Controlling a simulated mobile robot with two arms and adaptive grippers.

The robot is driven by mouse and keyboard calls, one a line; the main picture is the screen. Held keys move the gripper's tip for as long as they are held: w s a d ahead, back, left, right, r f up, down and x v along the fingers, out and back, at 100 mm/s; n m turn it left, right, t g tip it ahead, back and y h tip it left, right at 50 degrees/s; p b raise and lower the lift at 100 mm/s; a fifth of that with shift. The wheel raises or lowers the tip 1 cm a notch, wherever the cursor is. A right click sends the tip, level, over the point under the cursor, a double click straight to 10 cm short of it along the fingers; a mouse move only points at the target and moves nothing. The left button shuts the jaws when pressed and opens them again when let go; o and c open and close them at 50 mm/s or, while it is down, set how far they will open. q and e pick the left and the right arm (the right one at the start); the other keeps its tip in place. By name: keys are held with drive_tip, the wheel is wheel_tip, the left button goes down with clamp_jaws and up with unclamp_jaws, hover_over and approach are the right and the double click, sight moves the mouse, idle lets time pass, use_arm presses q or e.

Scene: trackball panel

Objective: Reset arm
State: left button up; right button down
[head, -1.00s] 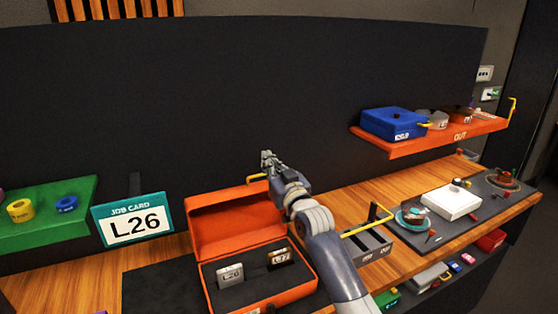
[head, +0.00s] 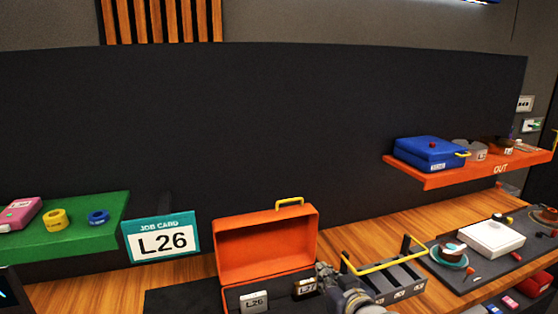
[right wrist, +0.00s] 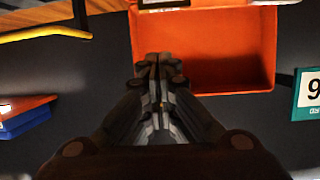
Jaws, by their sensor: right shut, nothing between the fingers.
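My right gripper (head: 323,271) is shut and empty. It is at the right edge of the open orange case (head: 266,241), in front of the lid's lower right corner. In the right wrist view its closed fingers (right wrist: 158,62) point toward the orange case (right wrist: 240,50), seen upside down. The case holds a light L26 block (head: 254,301) and a dark L27 block (head: 304,288), which my gripper partly hides. My left gripper is not in view.
A grey divided tray with a yellow handle (head: 384,265) stands right of my gripper. The L26 job card (head: 161,238) is at left, beside a green shelf (head: 110,238). The orange OUT shelf (head: 440,180) holds a blue box (head: 430,152). The dark back panel (head: 300,120) is bare.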

drive_tip(key=s+d+f+g+h, duration=0.1)
drive_tip(key=s+d+f+g, duration=0.1)
drive_tip(key=s+f, duration=0.55)
drive_tip(key=s+d+f+g+h, duration=0.1)
drive_tip(key=s+d+f+g, duration=0.15)
drive_tip(key=s+f, duration=0.45)
drive_tip(key=s+d+f+g+h, duration=0.1)
drive_tip(key=s+d+f+g, duration=0.1)
drive_tip(key=s, duration=0.6)
drive_tip(key=s+d+f+m+g, duration=0.1)
drive_tip(key=s+g, duration=0.1)
drive_tip(key=s, duration=0.5)
drive_tip(key=s+d+f+g+h, duration=0.1)
drive_tip(key=s+d+f+g, duration=0.1)
drive_tip(key=s, duration=0.6)
wheel_tip(320, 180, down, 26)
drive_tip(key=b, duration=0.2)
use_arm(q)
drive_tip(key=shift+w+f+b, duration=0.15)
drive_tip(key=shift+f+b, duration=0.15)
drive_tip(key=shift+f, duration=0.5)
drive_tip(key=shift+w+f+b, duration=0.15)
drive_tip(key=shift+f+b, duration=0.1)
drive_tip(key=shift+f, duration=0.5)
use_arm(e)
drive_tip(key=s+d+f+g, duration=0.2)
drive_tip(key=s+f, duration=1.5)
drive_tip(key=f, duration=0.2)
drive_tip(key=shift+s+d+f, duration=0.15)
drive_tip(key=shift+s, duration=0.15)
